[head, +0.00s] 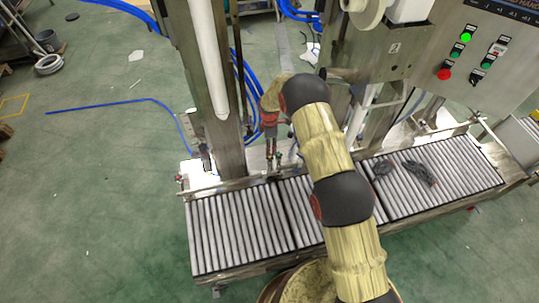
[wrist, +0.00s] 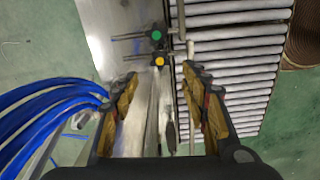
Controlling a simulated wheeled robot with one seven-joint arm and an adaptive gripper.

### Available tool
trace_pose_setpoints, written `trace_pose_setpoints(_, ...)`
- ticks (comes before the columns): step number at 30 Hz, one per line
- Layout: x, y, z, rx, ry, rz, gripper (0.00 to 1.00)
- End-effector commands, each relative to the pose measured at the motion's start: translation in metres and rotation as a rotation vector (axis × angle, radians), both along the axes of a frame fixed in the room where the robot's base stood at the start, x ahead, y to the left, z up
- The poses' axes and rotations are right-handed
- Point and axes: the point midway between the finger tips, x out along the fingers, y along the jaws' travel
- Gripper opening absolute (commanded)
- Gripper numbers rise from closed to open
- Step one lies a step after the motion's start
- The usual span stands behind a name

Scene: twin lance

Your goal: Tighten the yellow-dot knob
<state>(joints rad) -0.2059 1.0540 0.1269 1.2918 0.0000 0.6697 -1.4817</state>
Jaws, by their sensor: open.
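The yellow-dot knob (wrist: 160,60) is a small dark knob with a yellow centre. In the wrist view it lies ahead of my gripper, at the top middle between the fingertips. A similar knob with a green dot (wrist: 156,36) sits just beyond it, with thin rods beside both. My gripper (wrist: 160,80) is open, its two fingers apart on either side with nothing between them. In the head view my gripper (head: 270,150) points down at the back edge of the conveyor, beside the steel post. The knobs there are too small to tell apart.
A roller conveyor (head: 240,228) runs along the front, with dark cables (head: 420,172) lying on its right part. A steel post (head: 220,120) stands left of my arm. Blue hoses (wrist: 45,115) lie left of my gripper. A control panel (head: 480,50) is at upper right.

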Motion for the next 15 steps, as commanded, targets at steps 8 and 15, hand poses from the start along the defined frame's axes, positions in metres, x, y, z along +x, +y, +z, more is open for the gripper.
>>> trace_pose_setpoints(8, -0.001, 0.000, -0.026, 0.000, 0.001, 0.016, 0.45)
trace_pose_setpoints(15, 0.000, 0.000, -0.062, 0.000, 0.000, 0.016, 0.45)
